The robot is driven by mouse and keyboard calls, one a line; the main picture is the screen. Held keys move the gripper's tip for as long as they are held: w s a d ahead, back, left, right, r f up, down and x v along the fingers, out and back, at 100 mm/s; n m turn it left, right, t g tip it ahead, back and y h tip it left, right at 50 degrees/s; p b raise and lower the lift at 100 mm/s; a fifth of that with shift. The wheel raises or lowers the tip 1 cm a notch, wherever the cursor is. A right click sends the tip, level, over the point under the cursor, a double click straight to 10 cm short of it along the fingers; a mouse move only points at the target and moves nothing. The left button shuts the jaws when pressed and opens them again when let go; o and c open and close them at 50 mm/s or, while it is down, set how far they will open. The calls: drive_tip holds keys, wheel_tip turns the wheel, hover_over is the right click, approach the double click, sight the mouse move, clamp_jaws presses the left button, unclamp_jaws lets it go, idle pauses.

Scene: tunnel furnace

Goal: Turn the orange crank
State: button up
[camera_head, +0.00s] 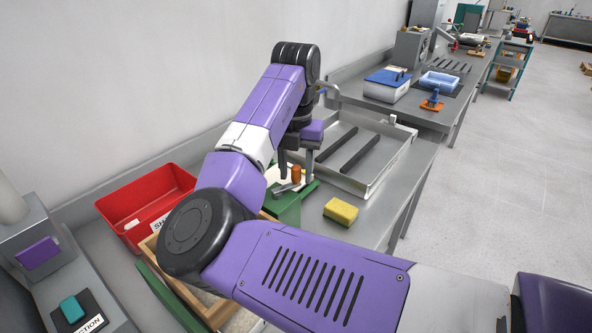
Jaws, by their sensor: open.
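The orange crank handle (296,173) stands upright on a green device (287,206), left of centre on the metal bench. A short grey metal piece lies beside the handle, low on its left. My gripper (296,176) points down at the handle, with dark fingers showing on its left and right sides. The gripper is open, and the handle appears between the fingers. I cannot tell whether either finger touches it. My purple arm hides part of the green device and the bench around it.
A metal tray (404,149) with dark bars lies just behind. A yellow sponge (341,211) sits to the right on the bench. A red bin (130,205) and a wooden box (213,312) are at left. Clear floor (500,190) lies to the right.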

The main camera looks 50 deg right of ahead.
wheel_tip(320, 180, up, 7)
drive_tip(key=shift+r, duration=0.45)
idle(0.8)
